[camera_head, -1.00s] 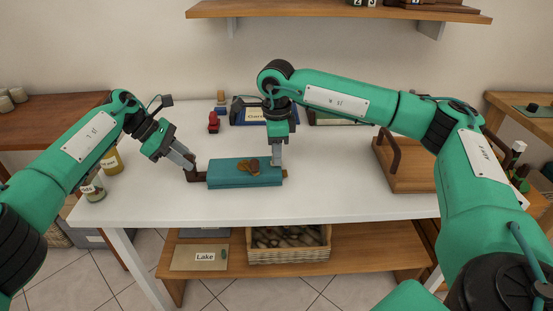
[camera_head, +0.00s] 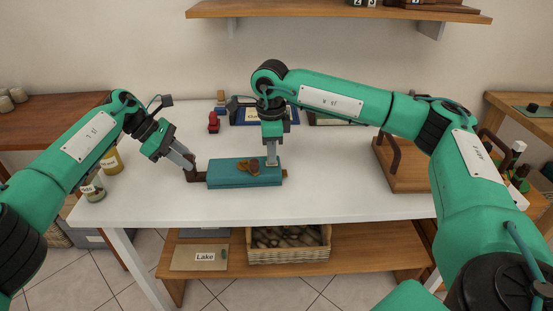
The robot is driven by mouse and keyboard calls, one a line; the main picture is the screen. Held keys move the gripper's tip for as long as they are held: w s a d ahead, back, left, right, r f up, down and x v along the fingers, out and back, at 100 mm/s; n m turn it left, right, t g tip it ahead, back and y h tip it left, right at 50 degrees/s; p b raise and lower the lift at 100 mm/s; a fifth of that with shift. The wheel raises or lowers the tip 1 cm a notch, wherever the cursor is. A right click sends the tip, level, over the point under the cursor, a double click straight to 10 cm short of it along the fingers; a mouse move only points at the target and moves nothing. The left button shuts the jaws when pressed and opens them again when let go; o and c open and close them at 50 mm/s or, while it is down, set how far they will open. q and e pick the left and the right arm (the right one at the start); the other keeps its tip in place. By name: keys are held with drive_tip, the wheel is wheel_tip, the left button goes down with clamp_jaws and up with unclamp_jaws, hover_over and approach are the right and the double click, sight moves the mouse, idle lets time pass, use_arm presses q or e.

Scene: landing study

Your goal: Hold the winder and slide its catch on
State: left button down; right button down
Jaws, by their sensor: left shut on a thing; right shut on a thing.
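A teal block (camera_head: 243,180) lies on the white table. A dark brown piece (camera_head: 192,177), which looks like part of the winder, sticks out at its left end. My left gripper (camera_head: 190,166) is shut on this piece. A golden-brown piece (camera_head: 248,168), perhaps the catch, shows on top of the block. My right gripper (camera_head: 272,163) is shut, pointing down over the block's right part, just right of the golden-brown piece. What lies between its fingertips is too small to make out. A bit of brown (camera_head: 285,173) shows at the block's right end.
Two jars (camera_head: 111,160) stand at the table's left. A red object (camera_head: 213,122) and a blue-framed sign stand at the back. A wooden tray with a handle (camera_head: 405,170) is at the right. The table front is clear. A basket (camera_head: 288,252) sits on the shelf below.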

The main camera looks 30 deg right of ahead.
drive_tip(key=shift+w+a, duration=0.2)
drive_tip(key=shift+a, duration=0.25)
idle(0.4)
drive_tip(key=c, duration=1.3)
unclamp_jaws()
drive_tip(key=shift+c, duration=0.2)
drive_tip(key=shift+r, duration=0.15)
wheel_tip(320, 180, up, 12)
